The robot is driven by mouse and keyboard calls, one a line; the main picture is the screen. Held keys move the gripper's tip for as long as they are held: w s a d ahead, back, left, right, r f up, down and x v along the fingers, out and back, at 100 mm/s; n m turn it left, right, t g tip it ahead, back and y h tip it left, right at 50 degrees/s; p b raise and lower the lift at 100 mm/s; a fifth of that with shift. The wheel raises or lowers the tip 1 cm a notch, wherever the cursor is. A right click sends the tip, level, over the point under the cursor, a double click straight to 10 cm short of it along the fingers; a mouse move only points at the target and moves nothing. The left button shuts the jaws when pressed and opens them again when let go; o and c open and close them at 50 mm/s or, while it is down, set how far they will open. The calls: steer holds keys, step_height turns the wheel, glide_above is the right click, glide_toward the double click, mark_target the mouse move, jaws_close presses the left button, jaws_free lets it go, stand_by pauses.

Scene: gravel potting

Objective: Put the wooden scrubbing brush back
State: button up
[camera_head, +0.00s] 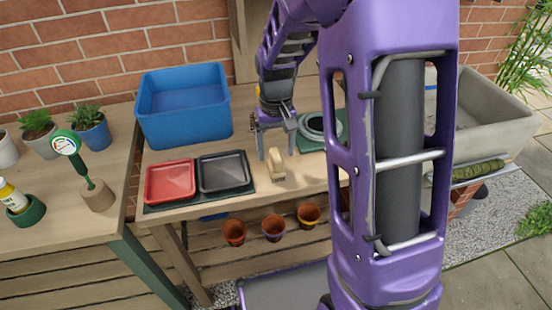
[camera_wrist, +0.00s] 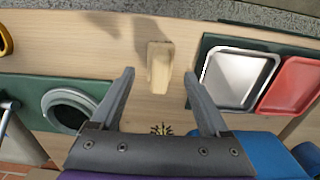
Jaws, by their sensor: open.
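The wooden scrubbing brush (camera_head: 277,168), a pale block, is on the wooden bench just right of the black tray. In the wrist view the brush (camera_wrist: 159,66) lies ahead of the fingers, near the middle of the gap between them. My gripper (camera_head: 277,154) points down over the bench, close behind the brush. In the wrist view the gripper (camera_wrist: 159,73) has its two fingers wide apart with nothing between them. I cannot tell its exact height above the bench. The brush's bristles are not clearly visible.
A red tray (camera_head: 170,182) and a black tray (camera_head: 222,172) sit on a green mat left of the brush. A blue bin (camera_head: 183,105) stands behind them. A grey-green round dish (camera_wrist: 70,108) is on another mat. Terracotta pots (camera_head: 272,228) sit below. A stone trough (camera_head: 490,120) stands right.

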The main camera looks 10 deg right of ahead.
mark_target(276, 154)
step_height(276, 154, up, 6)
steer(key=shift+r+p, duration=0.2)
steer(key=shift+p, duration=0.2)
